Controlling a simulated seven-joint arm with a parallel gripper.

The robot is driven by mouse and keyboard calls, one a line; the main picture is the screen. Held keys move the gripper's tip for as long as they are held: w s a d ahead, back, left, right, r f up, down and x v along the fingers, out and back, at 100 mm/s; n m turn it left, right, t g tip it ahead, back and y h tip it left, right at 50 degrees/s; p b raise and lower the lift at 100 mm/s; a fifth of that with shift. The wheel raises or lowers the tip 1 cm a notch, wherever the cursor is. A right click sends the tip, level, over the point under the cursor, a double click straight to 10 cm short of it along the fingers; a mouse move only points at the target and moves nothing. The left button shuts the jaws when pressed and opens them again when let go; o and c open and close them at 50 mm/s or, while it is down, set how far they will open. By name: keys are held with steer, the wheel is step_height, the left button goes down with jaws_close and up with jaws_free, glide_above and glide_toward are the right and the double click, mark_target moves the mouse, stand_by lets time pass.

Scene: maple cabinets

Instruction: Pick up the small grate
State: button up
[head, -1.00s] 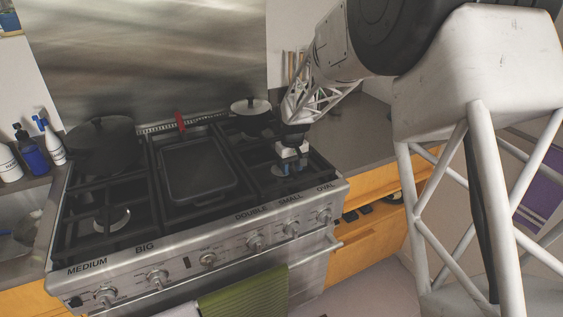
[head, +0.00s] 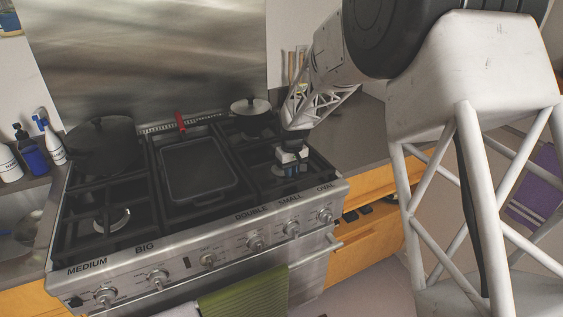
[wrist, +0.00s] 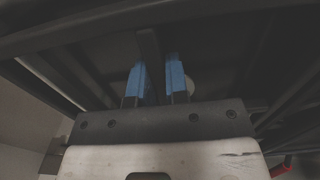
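The small grate is a black metal grate (head: 262,184) on the right part of the stove, in front of the small pot. My gripper (head: 291,169) points down at this grate, with its fingertips at the level of the bars. In the wrist view, dark grate bars (wrist: 60,42) fill the top of the picture. My two blue fingertips (wrist: 157,80) are apart there, with a dark gap between them. One short bar (wrist: 149,46) ends near the left finger; I cannot tell whether it touches. The burner under my gripper is mostly hidden.
A rectangular black pan (head: 198,170) sits on the middle of the stove. A small lidded pot (head: 251,117) stands behind the grate, and a large lidded pan (head: 102,146) at the back left. The grey counter (head: 350,135) right of the stove is largely clear.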

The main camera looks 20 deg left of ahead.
jaws_close()
steer(key=shift+r, duration=0.15)
steer(key=shift+r, duration=4.9)
steer(key=shift+w, duration=0.1)
